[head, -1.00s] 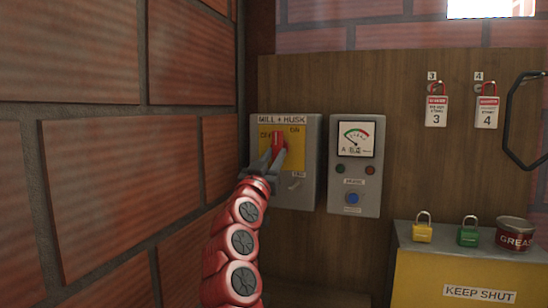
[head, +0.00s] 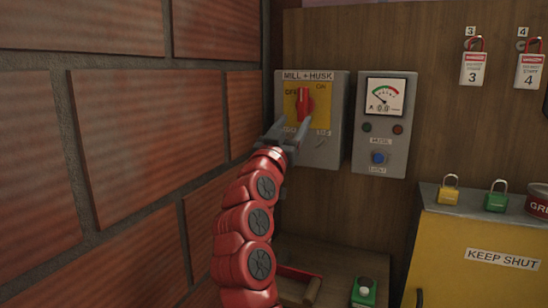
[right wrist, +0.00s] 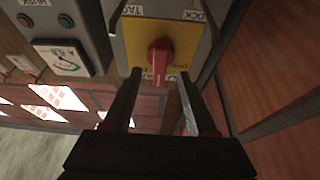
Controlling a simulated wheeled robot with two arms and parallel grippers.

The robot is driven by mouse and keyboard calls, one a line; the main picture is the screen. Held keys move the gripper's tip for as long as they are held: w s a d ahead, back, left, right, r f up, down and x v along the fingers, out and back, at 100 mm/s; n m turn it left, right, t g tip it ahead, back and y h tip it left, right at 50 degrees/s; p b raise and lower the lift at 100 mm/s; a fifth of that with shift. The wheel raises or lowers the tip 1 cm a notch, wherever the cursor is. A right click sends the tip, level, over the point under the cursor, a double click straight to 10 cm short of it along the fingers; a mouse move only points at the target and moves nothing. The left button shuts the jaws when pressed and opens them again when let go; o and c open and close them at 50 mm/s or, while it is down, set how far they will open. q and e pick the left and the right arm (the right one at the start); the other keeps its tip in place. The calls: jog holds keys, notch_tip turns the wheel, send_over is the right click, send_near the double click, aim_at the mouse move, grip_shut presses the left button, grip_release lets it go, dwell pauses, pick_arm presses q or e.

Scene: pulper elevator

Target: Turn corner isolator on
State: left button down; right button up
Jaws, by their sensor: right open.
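The corner isolator is a grey box labelled MILL + HUSK (head: 341,95) with a yellow plate, on the wooden board beside the brick corner. Its red handle (head: 304,103) stands about upright between the OFF and ON labels. In the right wrist view the handle (right wrist: 160,58) appears upside down, ahead of the fingers. My right gripper (head: 284,132) is just below and left of the handle in the head view. My left gripper is out of view.
A meter box (head: 383,150) hangs right of the isolator, its display reading 0.0. A brick wall (head: 130,140) closes the left side. A yellow KEEP SHUT cabinet (head: 470,285) with padlocks stands right. A red-edged tray (head: 298,288) and green item (head: 364,292) lie below.

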jog(key=b+v, duration=0.1)
jog(key=v, duration=1.1)
jog(key=shift+s, duration=0.4)
jog(key=shift+f, duration=0.1)
